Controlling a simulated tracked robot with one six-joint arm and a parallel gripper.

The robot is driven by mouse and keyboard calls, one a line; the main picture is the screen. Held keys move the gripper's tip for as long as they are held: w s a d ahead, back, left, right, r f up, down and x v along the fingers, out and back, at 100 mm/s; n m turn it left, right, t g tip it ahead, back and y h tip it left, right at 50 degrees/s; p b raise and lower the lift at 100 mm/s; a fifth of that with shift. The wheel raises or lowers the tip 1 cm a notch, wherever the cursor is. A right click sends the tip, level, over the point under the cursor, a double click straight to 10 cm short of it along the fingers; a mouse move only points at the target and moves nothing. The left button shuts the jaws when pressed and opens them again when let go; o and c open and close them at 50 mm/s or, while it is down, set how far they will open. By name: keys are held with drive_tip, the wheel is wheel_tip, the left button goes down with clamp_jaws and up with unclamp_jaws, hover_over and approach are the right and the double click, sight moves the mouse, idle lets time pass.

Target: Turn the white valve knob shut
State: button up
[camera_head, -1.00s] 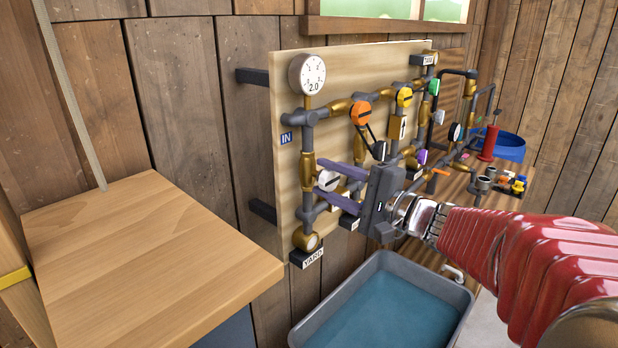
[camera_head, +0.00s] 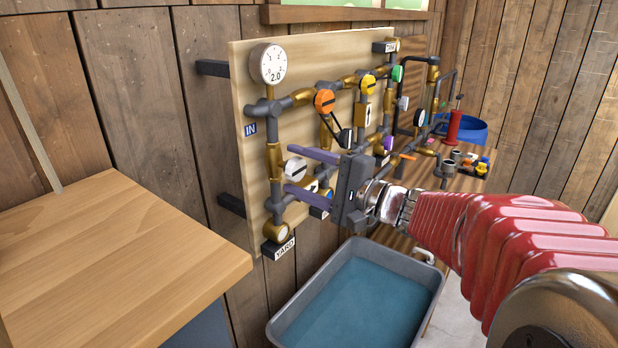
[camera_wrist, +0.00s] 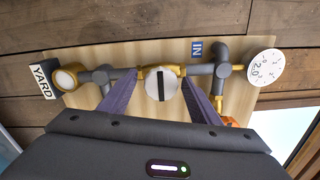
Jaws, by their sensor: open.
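The white valve knob (camera_head: 295,168) is a round white disc with a black bar, set on a brass pipe at the lower left of the pipe board. In the wrist view the knob (camera_wrist: 160,84) shows its black bar running up and down in the picture, across the pipe. My gripper (camera_head: 294,170) is open, with its two purple fingers pointing at the board. In the wrist view the fingers (camera_wrist: 160,92) lie on either side of the knob, and it sits between them near their tips. I cannot tell whether they touch it.
A round gauge (camera_head: 268,64) reads 2.0 above the knob. A grey water-filled tub (camera_head: 436,290) stands below the board. A wooden worktop (camera_head: 110,265) is at the left, with clear space above it.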

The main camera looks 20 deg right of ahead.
drive_tip(key=v, duration=1.3)
drive_tip(key=shift+f, duration=0.15)
drive_tip(key=s+a+f+n+g+h, duration=0.1)
drive_tip(key=s+a+f+n+g, duration=0.45)
drive_tip(key=a+f+g, duration=0.55)
drive_tip(key=s+d+f+n+t+h, duration=0.2)
drive_tip(key=s+f+n+h, duration=0.2)
drive_tip(key=s+n+h, duration=0.3)
drive_tip(key=s+h, duration=0.1)
drive_tip(key=h, duration=0.1)
drive_tip(key=shift+f+n+h, duration=0.3)
drive_tip(key=shift+f+n, duration=0.05)
